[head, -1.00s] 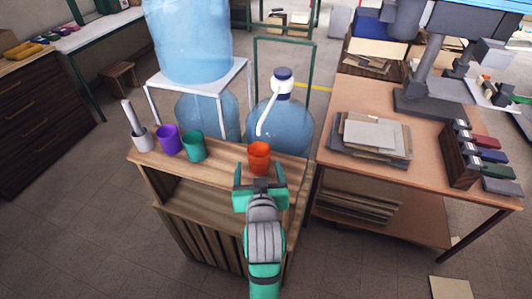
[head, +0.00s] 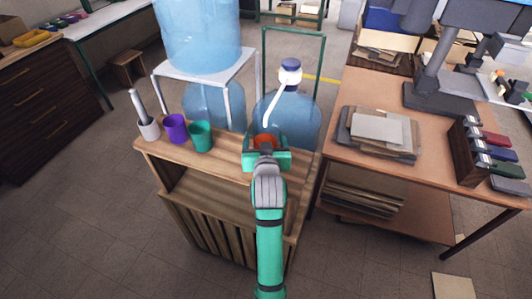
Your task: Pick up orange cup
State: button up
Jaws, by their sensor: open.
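The orange cup (head: 265,139) stands on top of the wooden cabinet (head: 222,167), near its right end. Only its upper part shows; my gripper hides the rest. My gripper (head: 266,145) is open, with a finger to each side of the cup. I cannot tell whether the fingers touch it.
A teal cup (head: 200,137), a purple cup (head: 176,128) and a white holder (head: 149,129) stand to the left on the cabinet. Large blue water bottles (head: 287,118) are close behind. A desk with stacked folders (head: 378,134) is to the right.

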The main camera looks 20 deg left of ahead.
jog(key=shift+w+f, duration=0.1)
jog(key=shift+w, duration=0.3)
jog(key=shift+a, duration=0.1)
jog(key=shift+c, duration=0.9)
jog(key=shift+s+a, duration=0.15)
jog(key=c, duration=1)
jog(key=shift+d, duration=0.3)
jog(key=shift+c, duration=0.3)
